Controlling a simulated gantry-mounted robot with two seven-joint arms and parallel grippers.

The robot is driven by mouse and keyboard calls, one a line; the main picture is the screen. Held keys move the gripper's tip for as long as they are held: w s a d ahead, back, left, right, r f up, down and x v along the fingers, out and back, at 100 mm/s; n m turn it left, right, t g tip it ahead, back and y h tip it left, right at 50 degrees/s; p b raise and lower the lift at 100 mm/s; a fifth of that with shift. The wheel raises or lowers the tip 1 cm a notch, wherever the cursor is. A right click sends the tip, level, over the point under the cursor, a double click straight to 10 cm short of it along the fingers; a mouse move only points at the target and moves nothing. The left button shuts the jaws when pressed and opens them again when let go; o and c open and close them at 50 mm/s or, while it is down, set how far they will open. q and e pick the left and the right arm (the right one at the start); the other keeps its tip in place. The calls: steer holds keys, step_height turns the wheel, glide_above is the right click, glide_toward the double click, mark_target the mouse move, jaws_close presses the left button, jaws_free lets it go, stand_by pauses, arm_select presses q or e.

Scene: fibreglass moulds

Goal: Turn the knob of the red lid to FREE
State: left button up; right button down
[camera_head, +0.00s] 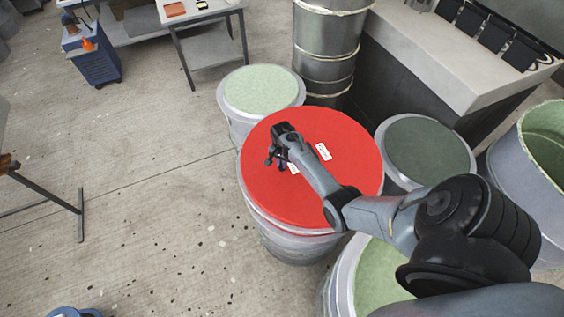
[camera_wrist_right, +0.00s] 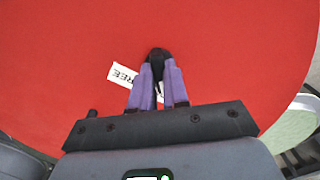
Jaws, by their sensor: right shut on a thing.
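The red lid (camera_head: 335,185) covers a grey drum (camera_head: 290,245) in the middle of the head view. It fills most of the right wrist view (camera_wrist_right: 70,50). My right gripper (camera_head: 277,162) is over the lid's left-centre part. In the right wrist view its purple fingers (camera_wrist_right: 158,85) are shut on the dark knob (camera_wrist_right: 158,54), whose tip shows between them. A white label (camera_wrist_right: 121,75) reading "FREE" lies just left of the fingers, partly covered by them. A second white label (camera_head: 323,151) sits right of the gripper on the lid. My left gripper is not in view.
Drums with pale green (camera_head: 262,90) and dark green (camera_head: 418,150) tops stand close around the red lid. An open drum (camera_head: 545,150) is at the right. A metal barrel (camera_head: 325,55) stands behind. The concrete floor at left is mostly clear.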

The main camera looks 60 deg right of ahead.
steer(key=m+p, duration=0.1)
steer(key=m, duration=0.2)
steer(key=shift+r+p, duration=0.15)
steer(key=shift+p, duration=0.25)
steer(key=m, duration=0.4)
steer(key=shift+p, duration=0.3)
steer(key=m, duration=0.4)
steer(key=shift+w+m, duration=0.1)
steer(key=shift+m, duration=0.2)
steer(key=m+b, duration=0.1)
steer(key=m, duration=0.2)
steer(key=shift+m+b, duration=0.3)
steer(key=shift+m, duration=0.5)
steer(key=c, duration=1.1)
jaws_free()
